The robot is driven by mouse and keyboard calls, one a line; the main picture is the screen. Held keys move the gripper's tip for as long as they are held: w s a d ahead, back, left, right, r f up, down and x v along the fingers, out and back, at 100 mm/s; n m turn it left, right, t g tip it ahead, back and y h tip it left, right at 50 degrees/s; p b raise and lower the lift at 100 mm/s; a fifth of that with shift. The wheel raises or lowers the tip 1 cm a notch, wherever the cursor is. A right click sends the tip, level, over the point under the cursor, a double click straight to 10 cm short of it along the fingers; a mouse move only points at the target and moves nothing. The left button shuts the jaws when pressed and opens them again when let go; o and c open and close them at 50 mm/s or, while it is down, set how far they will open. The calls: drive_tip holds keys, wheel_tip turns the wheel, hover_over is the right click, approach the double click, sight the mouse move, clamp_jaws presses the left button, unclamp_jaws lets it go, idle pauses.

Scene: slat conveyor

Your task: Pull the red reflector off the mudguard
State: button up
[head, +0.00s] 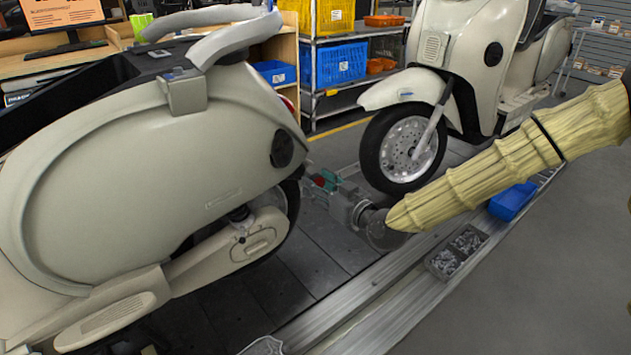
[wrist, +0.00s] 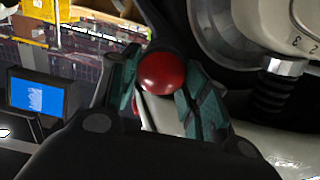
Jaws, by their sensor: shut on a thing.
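The red reflector (wrist: 161,72) is a round, glossy red piece between the teal-padded fingers of my gripper (wrist: 165,88) in the wrist view. My gripper is shut on it. In the head view my gripper (head: 324,181) is just right of the near scooter's rear wheel, with a bit of red showing at its fingers. A pale surface shows behind the fingers in the wrist view. The mudguard itself is not clearly made out, and I cannot tell whether the reflector still touches it.
The near cream scooter (head: 140,170) fills the left, with its rear wheel (head: 285,205) beside my gripper. Another scooter (head: 455,50) stands behind. A blue bin (head: 512,200) and a grey parts tray (head: 455,252) lie along the conveyor's edge. Grey floor at lower right is clear.

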drive_tip(key=shift+v, duration=2.7)
drive_tip(key=shift+f, duration=0.15)
